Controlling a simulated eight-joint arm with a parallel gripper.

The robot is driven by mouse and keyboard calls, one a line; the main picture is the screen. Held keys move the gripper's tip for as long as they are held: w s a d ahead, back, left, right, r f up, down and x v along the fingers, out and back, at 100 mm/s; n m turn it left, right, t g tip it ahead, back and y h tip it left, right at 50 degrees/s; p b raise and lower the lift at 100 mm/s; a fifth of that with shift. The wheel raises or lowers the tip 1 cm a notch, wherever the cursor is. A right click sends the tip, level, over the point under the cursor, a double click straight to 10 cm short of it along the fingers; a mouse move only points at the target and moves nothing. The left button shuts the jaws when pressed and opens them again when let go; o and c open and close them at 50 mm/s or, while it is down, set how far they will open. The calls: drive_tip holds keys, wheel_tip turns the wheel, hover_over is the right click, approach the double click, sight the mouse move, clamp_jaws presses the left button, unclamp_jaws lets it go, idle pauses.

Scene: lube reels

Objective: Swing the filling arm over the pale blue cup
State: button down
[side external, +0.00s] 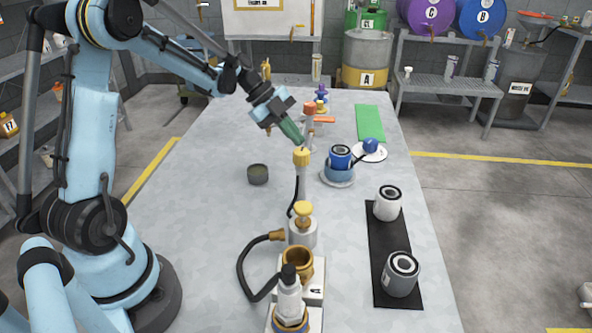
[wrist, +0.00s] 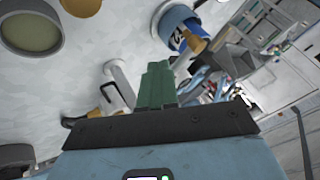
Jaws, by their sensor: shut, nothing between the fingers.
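My gripper (side external: 300,142) has green fingers, pressed together and empty. It points down and to the right, its tips just above or beside a yellow-capped pale post (side external: 302,185); I cannot tell whether they touch. This post looks like the filling arm, but that is uncertain. The fingers also show in the wrist view (wrist: 156,82). The pale blue cup (side external: 340,176) stands upright on a round base, right of the post, with a darker blue cylinder in it. The cup also shows at the top of the wrist view (wrist: 165,18).
A dark grey cup (side external: 258,174) stands left of the post. In front are a brass cup (side external: 298,264) and a black hose (side external: 243,267). A black mat (side external: 385,245) with two cans lies right. Behind are a blue ball (side external: 370,145) and green mat (side external: 370,123). The table's left side is clear.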

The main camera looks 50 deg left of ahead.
drive_tip(key=w+d+m, duration=0.1)
drive_tip(key=w+d, duration=0.3)
drive_tip(key=shift+w+d+g+h, duration=0.15)
drive_tip(key=shift+d+g+h, duration=0.15)
drive_tip(key=shift+g, duration=0.1)
drive_tip(key=shift+d, duration=0.15)
idle(0.5)
